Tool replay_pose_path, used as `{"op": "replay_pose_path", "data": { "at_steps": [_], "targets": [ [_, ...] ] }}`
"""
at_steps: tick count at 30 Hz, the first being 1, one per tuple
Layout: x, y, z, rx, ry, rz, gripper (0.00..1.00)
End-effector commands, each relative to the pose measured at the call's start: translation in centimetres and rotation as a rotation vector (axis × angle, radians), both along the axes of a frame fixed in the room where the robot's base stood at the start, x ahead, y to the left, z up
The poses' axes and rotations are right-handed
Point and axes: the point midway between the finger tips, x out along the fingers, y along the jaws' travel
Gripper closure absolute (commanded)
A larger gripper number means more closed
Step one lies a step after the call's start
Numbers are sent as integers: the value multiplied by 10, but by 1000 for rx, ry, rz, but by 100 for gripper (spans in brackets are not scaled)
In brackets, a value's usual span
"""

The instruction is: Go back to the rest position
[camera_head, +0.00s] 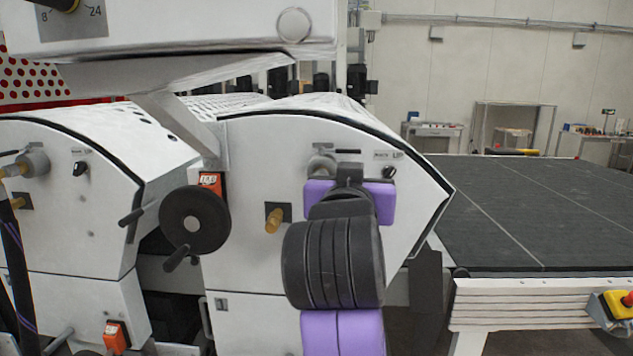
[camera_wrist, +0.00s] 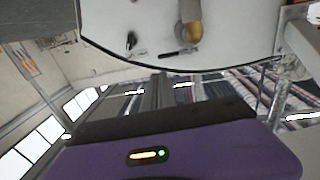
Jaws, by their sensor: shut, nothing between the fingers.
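My gripper (camera_wrist: 163,78) shows in the wrist view as two dark fingers close together, with nothing between them. Its purple and black body fills the bottom of that view, with a small lit indicator. In the head view my purple and black arm stands in front of the right white machine housing (camera_head: 250,160), and the fingers are hidden behind it. In the wrist view the fingertips appear just below the edge of the white panel (camera_wrist: 105,20); I cannot tell the gap. A black switch (camera_head: 389,172) and a grey round fitting (camera_head: 322,165) sit beside my arm's upper end.
A black handwheel (camera_head: 194,222) and a brass knob (camera_head: 274,219) project from the housing left of my arm. A dark conveyor bed (camera_head: 540,210) lies to the right, with a red and yellow emergency stop (camera_head: 619,304) on its near edge. A control box (camera_head: 170,30) overhangs at upper left.

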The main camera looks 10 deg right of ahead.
Motion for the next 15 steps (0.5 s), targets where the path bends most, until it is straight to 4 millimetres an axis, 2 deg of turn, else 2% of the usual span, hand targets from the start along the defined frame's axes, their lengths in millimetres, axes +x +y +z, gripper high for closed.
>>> {"op": "replay_pose_path", "data": {
  "at_steps": [5,10,15],
  "targets": [
    [1,4,13,-31,-43,18,100],
    [-3,24,49,-91,-191,101,100],
    [-14,45,36,-167,-283,199,100]
  ]
}}
